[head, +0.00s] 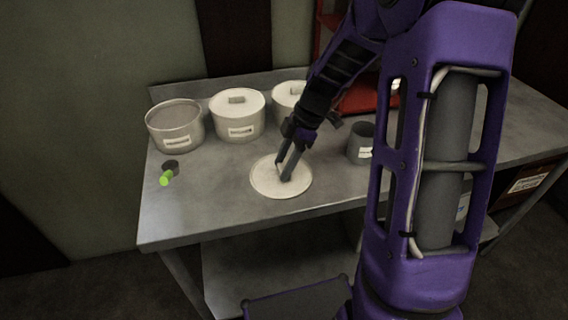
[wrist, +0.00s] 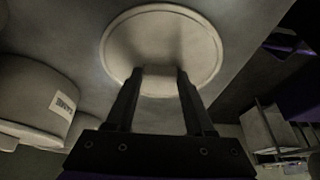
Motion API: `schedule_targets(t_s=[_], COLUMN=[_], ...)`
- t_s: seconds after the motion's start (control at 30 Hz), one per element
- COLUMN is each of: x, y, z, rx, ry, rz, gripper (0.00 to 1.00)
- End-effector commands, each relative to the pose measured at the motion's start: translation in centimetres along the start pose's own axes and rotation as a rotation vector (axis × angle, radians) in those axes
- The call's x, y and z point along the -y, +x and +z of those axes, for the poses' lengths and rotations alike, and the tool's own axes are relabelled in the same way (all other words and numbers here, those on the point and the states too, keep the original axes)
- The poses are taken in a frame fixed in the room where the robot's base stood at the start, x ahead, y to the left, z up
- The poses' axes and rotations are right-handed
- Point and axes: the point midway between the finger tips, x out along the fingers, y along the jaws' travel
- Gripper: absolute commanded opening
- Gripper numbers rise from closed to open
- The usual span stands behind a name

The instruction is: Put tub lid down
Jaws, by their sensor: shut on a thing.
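The tub lid (head: 267,184) is a round, cream-white disc with a raised rim, low over or on the metal table in front of the tubs. I cannot tell whether it touches the table. My gripper (head: 284,172) reaches down to its middle and is shut on its handle. In the wrist view the lid (wrist: 135,40) lies beyond the fingertips of my gripper (wrist: 160,82), which pinch the block handle (wrist: 158,88). An uncovered tub (head: 176,128) stands at the table's back left.
Two lidded tubs (head: 237,117) (head: 287,98) stand along the back. A scoop with a green handle (head: 167,178) lies left of the lid. A grey cup (head: 360,140) stands to the right. The metal table (head: 205,215) is bare at the front left.

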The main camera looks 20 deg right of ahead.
Motion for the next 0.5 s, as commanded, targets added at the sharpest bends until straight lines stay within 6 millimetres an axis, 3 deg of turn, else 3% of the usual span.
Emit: schedule_targets(t_s=[0.23,0.27,0.4,0.5], x=[-0.04,-0.04,-0.04,-0.04], y=[0.16,0.15,0.05,0.04], z=[0.07,0.07,0.02,0.02], rx=[0.000,0.001,0.001,0.001], ry=[0.000,0.000,0.000,0.000], rz=[0.002,0.002,0.002,0.002], gripper=[0.01,0.55,0.81,0.84])
